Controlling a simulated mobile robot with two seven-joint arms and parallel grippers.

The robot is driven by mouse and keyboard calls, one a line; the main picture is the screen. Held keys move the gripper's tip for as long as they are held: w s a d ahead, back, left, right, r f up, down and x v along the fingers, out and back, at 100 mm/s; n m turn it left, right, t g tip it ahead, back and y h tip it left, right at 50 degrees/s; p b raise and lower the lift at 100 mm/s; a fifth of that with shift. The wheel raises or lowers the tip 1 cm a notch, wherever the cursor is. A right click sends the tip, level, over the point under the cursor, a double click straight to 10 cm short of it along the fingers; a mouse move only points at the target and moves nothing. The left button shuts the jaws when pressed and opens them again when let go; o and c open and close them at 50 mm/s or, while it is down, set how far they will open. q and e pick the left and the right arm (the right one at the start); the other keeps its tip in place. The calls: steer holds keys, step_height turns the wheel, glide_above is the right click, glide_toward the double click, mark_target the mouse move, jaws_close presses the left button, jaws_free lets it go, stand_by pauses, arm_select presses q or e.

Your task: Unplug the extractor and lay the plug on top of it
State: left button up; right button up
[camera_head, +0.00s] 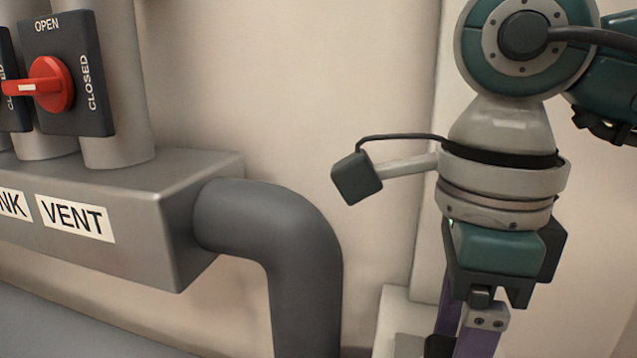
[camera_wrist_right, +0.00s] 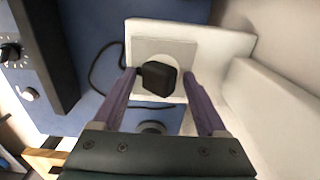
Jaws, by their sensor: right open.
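A black plug (camera_wrist_right: 159,79) sits at a socket plate (camera_wrist_right: 183,49) on a white block in the right wrist view. A dark cable (camera_wrist_right: 97,72) curves away from the plug's left side over a blue surface. My right gripper (camera_wrist_right: 159,77) is open, its purple fingers on either side of the plug with visible gaps. In the head view my right gripper (camera_head: 471,338) points down at the lower right, its fingertips cut off by the frame. Which blue part is the extractor I cannot tell for sure. My left gripper is out of view.
A dark blue panel with knobs (camera_wrist_right: 10,52) stands at the left of the wrist view. In the head view a grey manifold (camera_head: 140,220) marked VENT, a red-handled valve (camera_head: 52,84) and a thick grey pipe (camera_head: 300,250) stand left of my arm.

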steer(key=shift+s+f, duration=0.2)
jaws_close()
stand_by(0.6)
steer(key=shift+r+p, duration=2)
steer(key=shift+r, duration=1.15)
